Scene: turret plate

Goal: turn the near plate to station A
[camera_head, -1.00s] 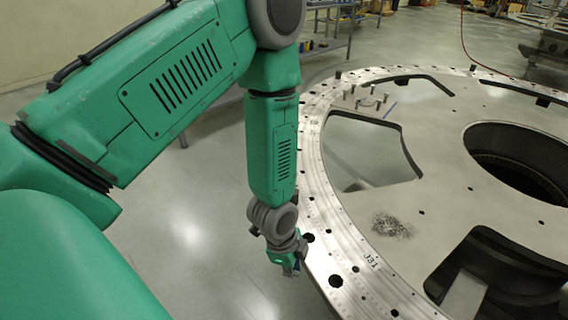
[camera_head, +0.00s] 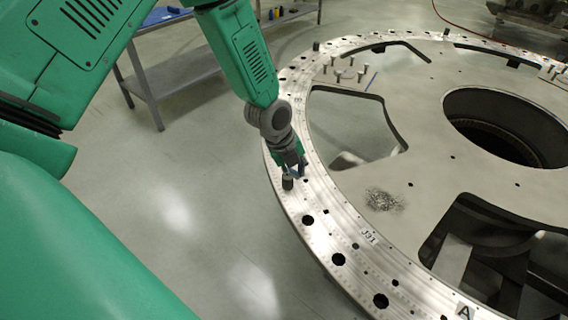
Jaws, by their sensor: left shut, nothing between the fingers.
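The near plate (camera_head: 425,168) is a large round metal ring plate with cut-outs and a holed outer rim, filling the right side of the head view. Its rim carries a letter A (camera_head: 465,311) at the bottom edge and a label J31 (camera_head: 369,238). My left gripper (camera_head: 289,173) is shut and points down at the left part of the rim. A short dark peg (camera_head: 287,183) stands on the rim right at the fingertips. I cannot tell whether they touch it. My right gripper is not in view.
Several small upright pins (camera_head: 345,70) stand on the plate's far left part. A dark scuffed patch (camera_head: 384,200) marks its surface. A metal bench (camera_head: 180,72) stands behind my left arm. The floor (camera_head: 190,210) left of the plate is clear.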

